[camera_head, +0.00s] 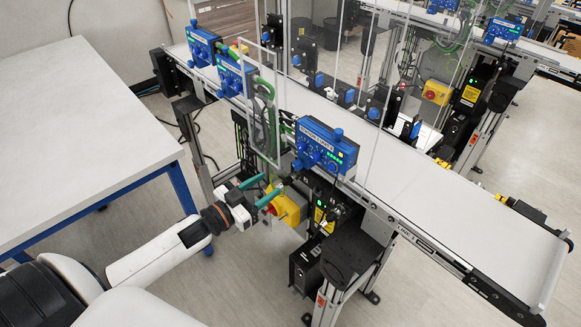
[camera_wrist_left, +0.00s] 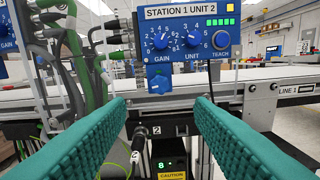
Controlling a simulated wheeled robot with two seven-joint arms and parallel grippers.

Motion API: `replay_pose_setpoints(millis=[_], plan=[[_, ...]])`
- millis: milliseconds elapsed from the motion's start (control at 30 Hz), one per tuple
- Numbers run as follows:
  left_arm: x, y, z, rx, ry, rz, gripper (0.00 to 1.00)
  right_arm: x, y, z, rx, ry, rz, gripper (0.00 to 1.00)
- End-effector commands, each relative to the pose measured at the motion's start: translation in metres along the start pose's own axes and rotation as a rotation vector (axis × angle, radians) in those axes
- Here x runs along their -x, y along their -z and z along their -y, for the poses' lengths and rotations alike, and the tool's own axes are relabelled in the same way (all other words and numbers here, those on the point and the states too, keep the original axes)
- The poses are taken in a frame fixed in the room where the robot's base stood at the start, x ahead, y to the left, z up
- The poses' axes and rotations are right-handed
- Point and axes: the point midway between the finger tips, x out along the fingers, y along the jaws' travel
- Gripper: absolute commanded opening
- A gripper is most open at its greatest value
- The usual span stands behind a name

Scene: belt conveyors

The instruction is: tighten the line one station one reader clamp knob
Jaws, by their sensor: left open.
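A blue reader box labelled STATION 1 UNIT 2 (camera_wrist_left: 190,38) faces my left wrist camera, with GAIN, UNIT and TEACH knobs and lit green lights. It also shows on the near side of the belt in the head view (camera_head: 326,147). My left gripper (camera_head: 273,187) is open and empty, low and left of this box. In the wrist view its teal fingers (camera_wrist_left: 160,110) are apart below the panel, with a small dark fitting (camera_wrist_left: 181,130) beside a "2" label between them. I cannot tell which part is the clamp knob. My right gripper is out of view.
The white belt (camera_head: 440,185) runs behind the boxes. More blue boxes (camera_head: 236,76) stand up the line among green cables and clear panels. A yellow box with a red button (camera_head: 283,207) is close to my fingers. A white table (camera_head: 75,120) is on the left.

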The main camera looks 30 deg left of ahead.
Motion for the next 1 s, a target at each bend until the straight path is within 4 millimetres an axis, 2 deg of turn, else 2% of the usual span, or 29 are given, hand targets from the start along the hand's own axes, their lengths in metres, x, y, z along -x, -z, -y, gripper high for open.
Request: replay_pose_setpoints(millis=[100, 300, 500, 900, 1000], plan=[[-0.025, -0.004, -0.001, -0.001, -0.003, 0.003, 0.48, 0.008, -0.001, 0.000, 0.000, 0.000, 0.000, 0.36], [-0.062, -0.003, -0.001, 0.000, -0.002, 0.001, 0.48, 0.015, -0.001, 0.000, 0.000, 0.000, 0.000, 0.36], [-0.085, -0.001, -0.001, 0.001, -0.002, -0.001, 0.48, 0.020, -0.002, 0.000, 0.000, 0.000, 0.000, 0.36], [-0.092, 0.001, 0.000, 0.000, -0.002, -0.002, 0.48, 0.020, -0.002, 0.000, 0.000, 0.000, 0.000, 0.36], [-0.092, 0.001, 0.000, 0.000, -0.002, -0.002, 0.33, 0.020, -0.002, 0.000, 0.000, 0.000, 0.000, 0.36]])
